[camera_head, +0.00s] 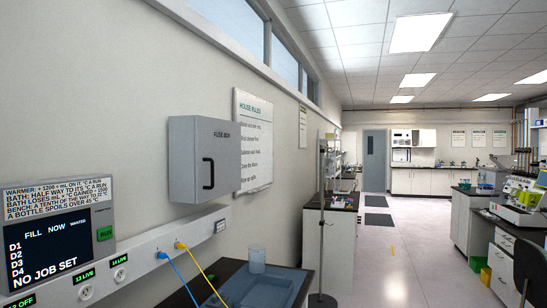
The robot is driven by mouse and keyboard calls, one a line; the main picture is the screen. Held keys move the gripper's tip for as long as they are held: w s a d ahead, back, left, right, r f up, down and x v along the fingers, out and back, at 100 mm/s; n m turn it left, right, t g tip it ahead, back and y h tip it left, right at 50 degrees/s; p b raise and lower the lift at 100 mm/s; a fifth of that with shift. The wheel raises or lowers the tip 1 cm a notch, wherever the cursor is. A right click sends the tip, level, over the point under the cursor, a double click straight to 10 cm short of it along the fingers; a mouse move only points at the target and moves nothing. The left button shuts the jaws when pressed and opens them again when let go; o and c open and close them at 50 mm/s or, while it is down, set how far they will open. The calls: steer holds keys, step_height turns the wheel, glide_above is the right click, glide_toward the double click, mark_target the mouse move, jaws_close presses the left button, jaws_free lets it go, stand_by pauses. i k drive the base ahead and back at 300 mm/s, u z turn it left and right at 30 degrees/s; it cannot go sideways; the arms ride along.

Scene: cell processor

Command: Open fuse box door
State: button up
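The fuse box (204,158) is a grey box mounted on the left wall, labelled "FUSE BOX" on its front. Its door (226,160) looks closed, with a dark vertical bar handle (208,173) on it. My gripper is not in view, and no part of my arm shows.
Below the box runs a white socket rail (150,256) with a blue and a yellow cable plugged in. A display panel (57,237) stands at the left. A beaker (257,260) and blue tray (262,287) sit on the bench below. A thin stand (322,215) rises to the right.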

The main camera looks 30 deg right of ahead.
mark_target(218, 141)
steer(key=z, duration=0.85)
steer(key=i, duration=1.15)
steer(key=u, duration=0.25)
